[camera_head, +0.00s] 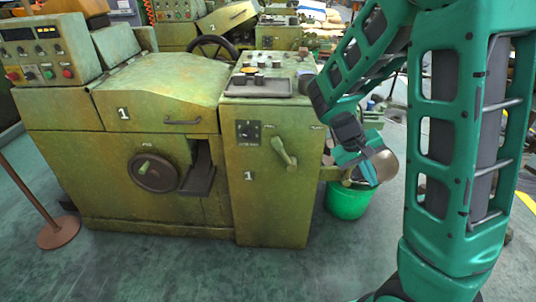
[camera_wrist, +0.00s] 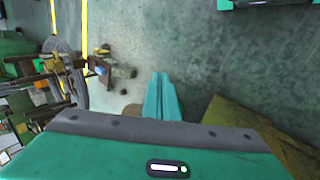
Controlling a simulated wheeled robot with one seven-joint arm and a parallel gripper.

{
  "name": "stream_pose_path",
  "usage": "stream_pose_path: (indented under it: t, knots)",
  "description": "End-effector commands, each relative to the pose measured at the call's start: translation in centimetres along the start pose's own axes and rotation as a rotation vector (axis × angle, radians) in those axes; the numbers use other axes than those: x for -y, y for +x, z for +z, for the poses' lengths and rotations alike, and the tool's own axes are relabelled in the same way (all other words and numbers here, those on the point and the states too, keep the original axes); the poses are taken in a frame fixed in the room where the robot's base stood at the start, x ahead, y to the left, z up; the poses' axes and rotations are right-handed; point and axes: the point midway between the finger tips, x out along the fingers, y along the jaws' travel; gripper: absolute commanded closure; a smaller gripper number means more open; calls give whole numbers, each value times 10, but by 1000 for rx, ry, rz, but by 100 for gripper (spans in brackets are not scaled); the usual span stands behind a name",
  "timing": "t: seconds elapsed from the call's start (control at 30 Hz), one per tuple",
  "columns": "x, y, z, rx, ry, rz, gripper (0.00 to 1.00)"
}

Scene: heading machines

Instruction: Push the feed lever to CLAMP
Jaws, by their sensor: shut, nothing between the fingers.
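The feed lever (camera_head: 284,151) is a pale green handle on the front of the green machine's right-hand cabinet (camera_head: 270,205), marked 1. It slants down to the right from its pivot. Small labels sit above it on both sides, too small to read. My gripper shows in the wrist view (camera_wrist: 163,97) with its teal fingers together and nothing between them. The lever does not show clearly in the wrist view.
A green bucket (camera_head: 348,201) stands on the floor right of the cabinet, below my wrist. A dark handwheel (camera_head: 156,172) is on the machine's front at left. A brown post base (camera_head: 58,232) stands at far left. The floor in front of the machine is clear.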

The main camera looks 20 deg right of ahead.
Motion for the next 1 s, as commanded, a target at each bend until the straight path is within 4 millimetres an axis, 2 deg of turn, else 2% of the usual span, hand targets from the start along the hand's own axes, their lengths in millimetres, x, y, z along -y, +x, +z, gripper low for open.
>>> stream_pose_path:
  t: [0.1,0.27,0.4,0.57,0.8,1.0]
  knots:
    - [20,6,-31,-48,-87,122,100]
    - [48,8,-70,-134,-203,291,100]
    - [80,4,-103,-227,-313,443,100]
    - [123,-8,-135,-348,-446,621,100]
    - [208,-36,-168,-565,-653,896,100]
    - [286,-62,-175,-755,-816,1113,100]
